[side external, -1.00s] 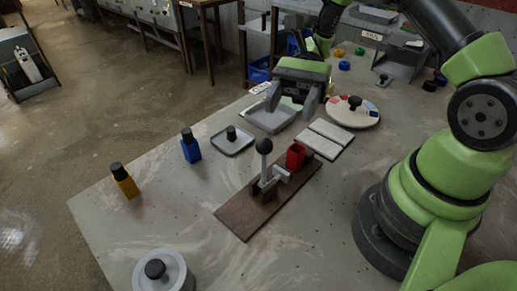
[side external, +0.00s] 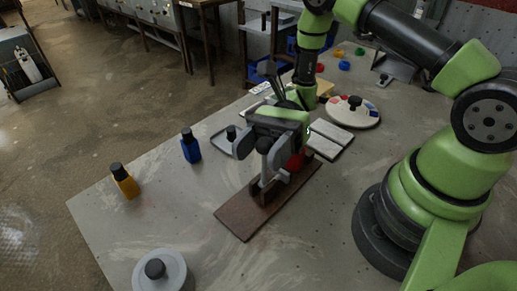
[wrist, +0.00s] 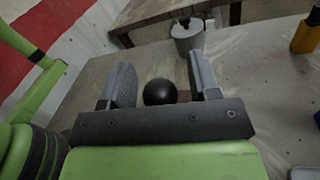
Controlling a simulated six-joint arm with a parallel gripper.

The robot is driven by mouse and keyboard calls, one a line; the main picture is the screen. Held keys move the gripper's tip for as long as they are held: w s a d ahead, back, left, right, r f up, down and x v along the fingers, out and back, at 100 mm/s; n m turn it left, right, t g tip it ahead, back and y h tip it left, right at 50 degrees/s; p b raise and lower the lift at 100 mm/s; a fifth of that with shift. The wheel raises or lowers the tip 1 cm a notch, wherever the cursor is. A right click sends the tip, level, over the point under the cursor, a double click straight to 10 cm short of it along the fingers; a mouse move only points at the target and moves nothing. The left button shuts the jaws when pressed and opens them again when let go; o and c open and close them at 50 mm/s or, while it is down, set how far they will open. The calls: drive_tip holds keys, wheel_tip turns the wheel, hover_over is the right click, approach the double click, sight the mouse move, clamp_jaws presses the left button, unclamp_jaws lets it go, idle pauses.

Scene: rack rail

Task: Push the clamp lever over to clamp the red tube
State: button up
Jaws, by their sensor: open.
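The clamp lever (side external: 264,180) stands up from the brown wooden base (side external: 240,217), and its round black knob (wrist: 160,92) shows in the wrist view. My gripper (side external: 262,150) is open over the lever, with one finger on each side of the knob. In the wrist view my gripper (wrist: 163,80) has gaps between the knob and both fingers, nearer the left one. The red tube (side external: 296,162) stands in the clamp just right of the lever in the side view, mostly hidden by my gripper. The clamp's jaw area is partly hidden too.
A blue bottle (side external: 191,147) and a yellow bottle (side external: 124,182) stand at left. A grey canister (side external: 160,272) is at the front. A round tray (side external: 352,112) and flat pale plates (side external: 330,138) lie behind the clamp. The table's left front is mostly clear.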

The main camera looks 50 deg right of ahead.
drive_tip(key=shift+a, duration=0.2)
clamp_jaws()
